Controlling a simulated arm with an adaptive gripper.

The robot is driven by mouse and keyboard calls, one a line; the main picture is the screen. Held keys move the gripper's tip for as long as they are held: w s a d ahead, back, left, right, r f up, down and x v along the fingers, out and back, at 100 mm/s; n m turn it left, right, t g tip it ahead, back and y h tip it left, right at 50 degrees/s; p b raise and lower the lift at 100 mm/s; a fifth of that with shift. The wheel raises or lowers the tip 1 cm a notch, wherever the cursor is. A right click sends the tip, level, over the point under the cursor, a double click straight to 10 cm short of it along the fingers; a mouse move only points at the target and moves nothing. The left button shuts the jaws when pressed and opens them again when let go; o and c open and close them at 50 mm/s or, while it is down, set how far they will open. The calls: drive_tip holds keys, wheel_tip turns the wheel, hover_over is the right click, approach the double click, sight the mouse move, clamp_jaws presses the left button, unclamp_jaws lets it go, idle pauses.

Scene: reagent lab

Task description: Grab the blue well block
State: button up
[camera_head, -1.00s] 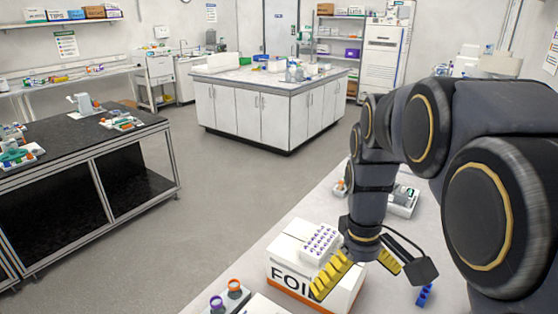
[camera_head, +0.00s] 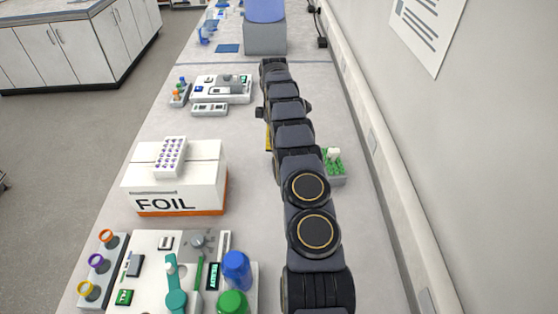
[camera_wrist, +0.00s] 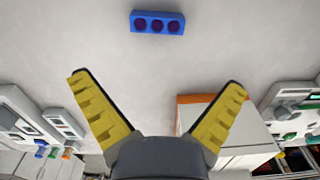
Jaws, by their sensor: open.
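The blue well block (camera_wrist: 157,23) lies on the pale bench top near the top of the wrist view. It is a short bar with 3 dark round wells in a row. My gripper (camera_wrist: 158,82) is open, its two yellow ribbed fingers spread wide with nothing between them. The block is beyond the fingertips and apart from them, roughly centred between them. In the head view my arm runs up the middle of the bench. Only a sliver of yellow finger shows there, and I cannot see the block, which may be behind the arm.
The white FOIL box (camera_head: 175,182) carries a white vial rack (camera_head: 171,157) and stands left of my arm; it also shows beside the right finger in the wrist view (camera_wrist: 235,124). A green-topped holder (camera_head: 334,168) is right of the arm. Instruments (camera_head: 222,88) stand farther back. The wall bounds the right.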

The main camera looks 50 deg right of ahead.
drive_tip(key=shift+s+d+f, duration=0.25)
drive_tip(key=shift+d+f, duration=0.5)
drive_tip(key=shift+f, duration=0.6)
drive_tip(key=f, duration=0.7)
drive_tip(key=shift+s, duration=0.35)
drive_tip(key=c, duration=1)
